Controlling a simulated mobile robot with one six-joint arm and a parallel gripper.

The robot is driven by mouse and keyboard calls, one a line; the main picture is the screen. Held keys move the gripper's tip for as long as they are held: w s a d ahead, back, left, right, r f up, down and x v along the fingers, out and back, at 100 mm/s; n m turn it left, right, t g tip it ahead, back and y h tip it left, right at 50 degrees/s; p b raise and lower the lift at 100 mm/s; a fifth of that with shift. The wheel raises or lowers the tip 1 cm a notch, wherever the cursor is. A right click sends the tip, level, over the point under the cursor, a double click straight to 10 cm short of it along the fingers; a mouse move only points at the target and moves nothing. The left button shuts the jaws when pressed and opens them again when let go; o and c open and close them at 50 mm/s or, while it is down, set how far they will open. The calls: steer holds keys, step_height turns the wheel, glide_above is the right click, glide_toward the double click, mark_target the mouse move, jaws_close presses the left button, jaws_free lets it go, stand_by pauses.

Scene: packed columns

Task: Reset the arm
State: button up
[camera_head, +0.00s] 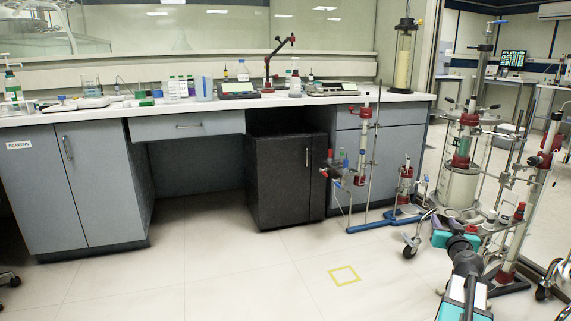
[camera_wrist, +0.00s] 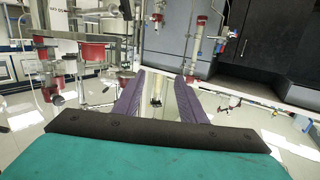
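My gripper (camera_wrist: 160,76) shows in the wrist view. Its two purple fingers stand apart with nothing between them; floor and lab equipment show through the gap. My arm (camera_head: 466,262), teal and black, reaches up from the bottom right in the head view.
A glass column rig (camera_head: 462,150) on a wheeled frame stands close beyond my arm, with another column (camera_head: 361,140) on a blue base further left. A dark cabinet (camera_head: 282,180) stands under the cluttered bench. The floor around the yellow square (camera_head: 344,268) is clear.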

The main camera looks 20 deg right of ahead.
steer(key=w+a+f+n+y+p, duration=0.2)
steer(key=w+a+f+y+p, duration=0.35)
steer(key=a, duration=0.75)
steer(key=w+a+f+n+y+p, duration=0.25)
steer(key=w+a+p, duration=0.5)
steer(key=a, duration=0.55)
steer(key=s+a+f+n+g+y+p, duration=0.1)
steer(key=a+f+g+p, duration=0.15)
steer(key=a, duration=0.55)
steer(key=s+a+f+n+g+y+p, duration=0.15)
steer(key=a+f+p, duration=0.25)
steer(key=a, duration=0.4)
steer(key=s+a+f+n+g+y+p, duration=0.1)
steer(key=s+a+f+n+y+p, duration=0.2)
steer(key=a, duration=0.6)
steer(key=s+a+f+g+p, duration=0.3)
steer(key=s+a+g+p, duration=0.15)
steer(key=s+a, duration=0.35)
steer(key=s+a+f+g+p, duration=0.3)
steer(key=s+a+p, duration=0.3)
steer(key=s, duration=0.4)
steer(key=s+d+m+g+h, duration=0.2)
steer(key=s+d+g+h, duration=0.2)
steer(key=s, duration=1.6)
steer(key=g+p, duration=0.1)
steer(key=g, duration=0.2)
steer(key=shift+d+m, duration=0.15)
steer(key=shift+m, duration=0.25)
